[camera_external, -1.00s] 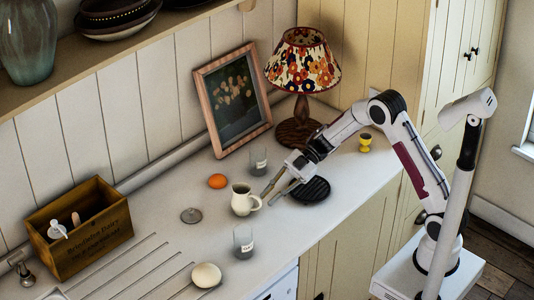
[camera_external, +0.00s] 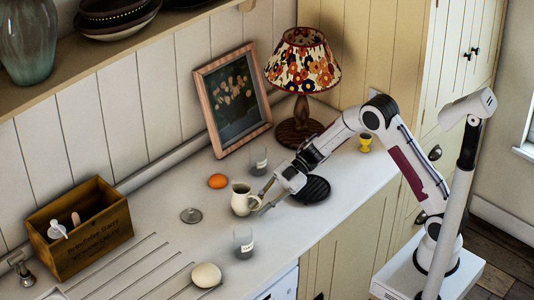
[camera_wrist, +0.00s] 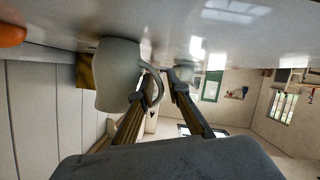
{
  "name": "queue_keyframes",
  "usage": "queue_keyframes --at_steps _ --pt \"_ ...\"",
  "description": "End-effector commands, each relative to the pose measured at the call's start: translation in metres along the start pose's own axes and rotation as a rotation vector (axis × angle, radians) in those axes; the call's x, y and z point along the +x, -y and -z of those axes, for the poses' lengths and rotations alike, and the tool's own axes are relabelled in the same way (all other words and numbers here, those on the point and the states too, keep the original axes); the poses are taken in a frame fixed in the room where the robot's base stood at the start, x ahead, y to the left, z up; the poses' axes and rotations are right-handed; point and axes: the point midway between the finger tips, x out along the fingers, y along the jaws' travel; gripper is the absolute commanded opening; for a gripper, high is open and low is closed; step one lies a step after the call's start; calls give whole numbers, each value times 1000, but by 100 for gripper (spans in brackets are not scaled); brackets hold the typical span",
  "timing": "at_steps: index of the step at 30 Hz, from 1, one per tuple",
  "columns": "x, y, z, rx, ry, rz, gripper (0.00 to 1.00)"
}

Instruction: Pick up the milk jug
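The milk jug (camera_external: 241,199) is a small cream pitcher standing upright on the worktop, its handle toward my gripper. My gripper (camera_external: 265,198) is low over the worktop on the jug's right, fingers apart. In the wrist view my gripper (camera_wrist: 156,85) has one finger on each side of the jug's handle. I cannot tell whether either finger touches the handle. No grip on the jug shows.
A glass (camera_external: 258,161) stands behind the jug and a labelled glass (camera_external: 243,243) in front. An orange egg-like item (camera_external: 217,181) and a grey disc (camera_external: 190,215) lie to the left. A black ridged plate (camera_external: 315,190) lies beneath the wrist. A wooden crate (camera_external: 125,217) is far left.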

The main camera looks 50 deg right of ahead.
Motion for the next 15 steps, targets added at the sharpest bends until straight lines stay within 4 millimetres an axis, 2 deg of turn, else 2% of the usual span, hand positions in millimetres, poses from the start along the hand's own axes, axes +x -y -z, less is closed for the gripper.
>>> queue_keyframes --at_steps 6,7,9,15 --pt "0 0 0 0 0 0 16" --pt "0 0 0 0 0 0 13" --pt "0 0 0 0 0 0 0" --pt "0 -1 1 -2 -1 -1 0"
